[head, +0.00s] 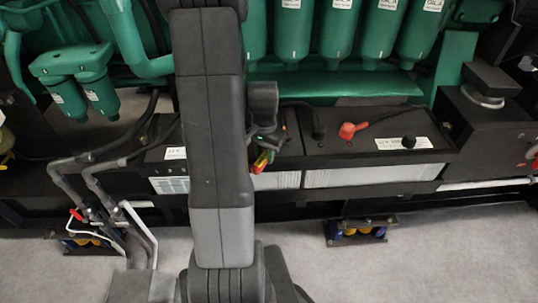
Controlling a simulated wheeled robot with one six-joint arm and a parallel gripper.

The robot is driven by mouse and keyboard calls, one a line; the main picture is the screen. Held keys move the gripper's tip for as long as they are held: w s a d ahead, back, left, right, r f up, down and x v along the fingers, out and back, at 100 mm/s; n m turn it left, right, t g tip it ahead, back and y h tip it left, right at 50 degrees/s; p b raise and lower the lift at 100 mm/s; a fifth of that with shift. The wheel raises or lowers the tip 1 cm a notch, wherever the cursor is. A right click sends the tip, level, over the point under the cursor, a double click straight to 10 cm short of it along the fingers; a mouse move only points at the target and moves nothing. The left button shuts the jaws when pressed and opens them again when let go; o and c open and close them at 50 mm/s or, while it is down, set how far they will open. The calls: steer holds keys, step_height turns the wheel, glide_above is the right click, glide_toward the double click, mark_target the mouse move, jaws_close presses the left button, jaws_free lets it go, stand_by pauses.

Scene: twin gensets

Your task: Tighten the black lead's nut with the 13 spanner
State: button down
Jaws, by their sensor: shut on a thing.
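My gripper (264,140) is small and dark in the head view, just right of my arm, over the battery tops. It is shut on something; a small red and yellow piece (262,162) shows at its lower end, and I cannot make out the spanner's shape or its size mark. A black lead (318,130) ends in a black boot on the battery top right of the gripper. Another black terminal piece (408,141) stands further right on a white label. The nut cannot be made out. My arm hides part of the left battery.
A red-booted lead (347,130) sits between the black ones on the right battery (375,178). Green engine filters (340,30) hang close behind. Pipes (95,190) stand at the left. The grey floor (440,260) in front is mostly clear.

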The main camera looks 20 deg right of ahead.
steer(key=shift+w+a+m, duration=0.2)
steer(key=shift+w+m, duration=0.1)
steer(key=shift+w+a+m, duration=0.65)
steer(key=shift+w+m, duration=0.2)
steer(key=shift+m, duration=0.05)
steer(key=shift+w, duration=0.1)
steer(key=shift+w+a+m, duration=0.2)
steer(key=shift+w+m, duration=0.05)
steer(key=shift+m, duration=0.05)
steer(key=shift+w+a+m, duration=0.3)
steer(key=shift+w+m, duration=0.3)
